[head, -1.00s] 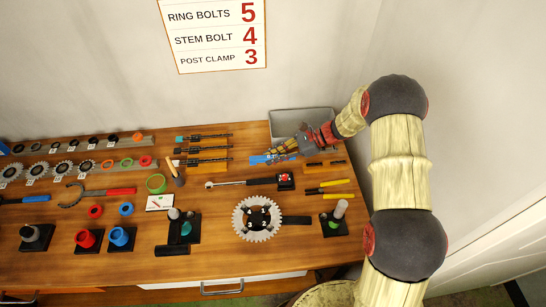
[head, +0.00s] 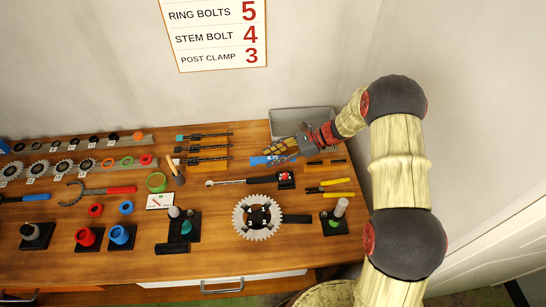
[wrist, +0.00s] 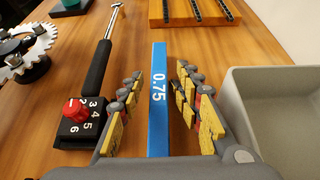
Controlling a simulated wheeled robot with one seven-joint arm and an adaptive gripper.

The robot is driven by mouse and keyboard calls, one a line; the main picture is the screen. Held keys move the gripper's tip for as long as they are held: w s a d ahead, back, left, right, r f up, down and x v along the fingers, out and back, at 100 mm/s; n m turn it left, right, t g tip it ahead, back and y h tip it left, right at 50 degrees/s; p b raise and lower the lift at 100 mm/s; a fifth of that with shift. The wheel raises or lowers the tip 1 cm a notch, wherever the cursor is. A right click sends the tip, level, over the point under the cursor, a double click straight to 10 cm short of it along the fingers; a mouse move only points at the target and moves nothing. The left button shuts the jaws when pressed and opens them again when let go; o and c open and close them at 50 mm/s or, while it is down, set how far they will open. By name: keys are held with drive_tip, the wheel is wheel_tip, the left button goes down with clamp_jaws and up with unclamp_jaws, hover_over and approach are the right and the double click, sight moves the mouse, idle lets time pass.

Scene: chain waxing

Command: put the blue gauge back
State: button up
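The blue gauge (wrist: 158,125), a flat narrow bar marked 0.75, lies between the fingers of my gripper (wrist: 159,74) in the wrist view. Wood shows between the gauge and the fingers on both sides, so the gripper is open around it and not shut on it. In the head view the gauge (head: 262,160) shows as a blue strip on the bench at the tip of my gripper (head: 284,150), which hides part of it. The gauge's near end is hidden by the palm in the wrist view.
A grey bin (wrist: 285,105) stands close on the right, behind the gripper in the head view (head: 300,116). A black-handled torque wrench (wrist: 95,75) lies to the left. A board with dark strips (wrist: 195,10) lies beyond. A toothed chainring (head: 257,218) sits nearer the bench front.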

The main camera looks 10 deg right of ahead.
drive_tip(key=shift+s+d+f, duration=0.1)
drive_tip(key=shift+s+f, duration=0.15)
drive_tip(key=shift+f, duration=0.3)
drive_tip(key=shift+r, duration=0.2)
drive_tip(key=v, duration=0.2)
drive_tip(key=p+v, duration=0.1)
drive_tip(key=v, duration=0.2)
drive_tip(key=r+v, duration=0.1)
drive_tip(key=v, duration=0.2)
drive_tip(key=shift+w+a, duration=0.25)
drive_tip(key=shift+w, duration=0.05)
drive_tip(key=shift+s+r, duration=0.15)
drive_tip(key=shift+r, duration=0.35)
drive_tip(key=s+d+r+n+t+h, duration=0.15)
drive_tip(key=s+r+n+h, duration=0.9)
drive_tip(key=s+r, duration=1.1)
drive_tip(key=s+d+r+n+t+h, duration=0.1)
drive_tip(key=s+d+r+n+t, duration=0.2)
drive_tip(key=s+n, duration=0.4)
drive_tip(key=s+d+t, duration=0.1)
drive_tip(key=s, duration=0.2)
drive_tip(key=shift+s+d+h, duration=0.25)
drive_tip(key=shift+h, duration=0.1)
drive_tip(key=shift+f+n, duration=0.1)
drive_tip(key=shift+n, duration=0.15)
